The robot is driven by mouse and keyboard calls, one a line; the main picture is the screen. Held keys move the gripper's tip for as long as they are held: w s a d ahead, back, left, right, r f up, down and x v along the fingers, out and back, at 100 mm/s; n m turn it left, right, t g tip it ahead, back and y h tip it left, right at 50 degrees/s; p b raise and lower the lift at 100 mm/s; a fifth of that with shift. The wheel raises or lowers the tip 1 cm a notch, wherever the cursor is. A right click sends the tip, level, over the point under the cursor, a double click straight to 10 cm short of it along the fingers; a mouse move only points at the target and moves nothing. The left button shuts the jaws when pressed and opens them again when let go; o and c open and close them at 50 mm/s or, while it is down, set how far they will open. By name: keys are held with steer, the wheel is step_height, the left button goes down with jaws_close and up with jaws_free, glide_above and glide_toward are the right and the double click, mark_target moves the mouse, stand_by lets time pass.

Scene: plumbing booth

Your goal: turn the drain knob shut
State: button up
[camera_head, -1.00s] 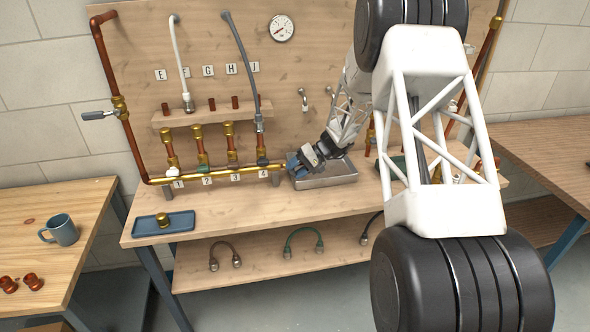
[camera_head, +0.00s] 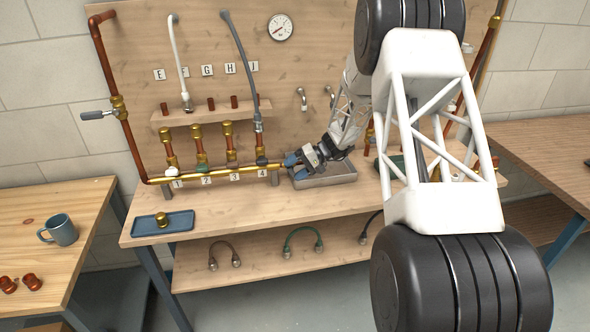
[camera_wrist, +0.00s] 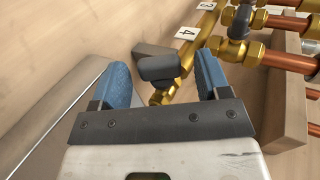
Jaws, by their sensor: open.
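The drain knob (camera_wrist: 160,68), a dark grey handle, shows in the wrist view at the end of the brass manifold pipe (camera_wrist: 190,62), near label 4 (camera_wrist: 187,33). My gripper (camera_wrist: 168,72) has its two blue fingers apart, one on each side of the knob, with visible gaps to it. In the head view my gripper (camera_head: 290,163) is at the right end of the brass manifold (camera_head: 221,173), above the metal tray's left part. I cannot make out the knob clearly there, as the fingers are close to it.
A metal tray (camera_head: 328,181) lies under my gripper. Several valves rise from the manifold, with a dark one (camera_wrist: 238,22) close to my right finger in the wrist view. A blue tray (camera_head: 150,227) with a brass part (camera_head: 162,219) sits at the bench's front left.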

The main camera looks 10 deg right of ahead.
mark_target(291, 167)
steer(key=shift+h, duration=0.4)
steer(key=h, duration=0.5)
steer(key=shift+a+r+h, duration=0.3)
steer(key=shift+a+r, duration=0.05)
steer(key=shift+a, duration=0.05)
steer(key=shift+a+h, duration=0.2)
steer(key=shift+h, duration=1.1)
steer(key=shift+a+h, duration=0.15)
steer(key=shift+h, duration=1.15)
steer(key=shift+h, duration=0.3)
steer(key=shift+r, duration=0.35)
step_height(291, 167, up, 8)
steer(key=shift+f, duration=0.25)
steer(key=s+r, duration=0.7)
steer(key=s, duration=0.4)
steer(key=s+r+t, duration=0.1)
steer(key=s+r, duration=0.6)
steer(key=s, duration=0.4)
steer(key=shift+d+r, duration=0.15)
steer(key=shift+r, duration=0.05)
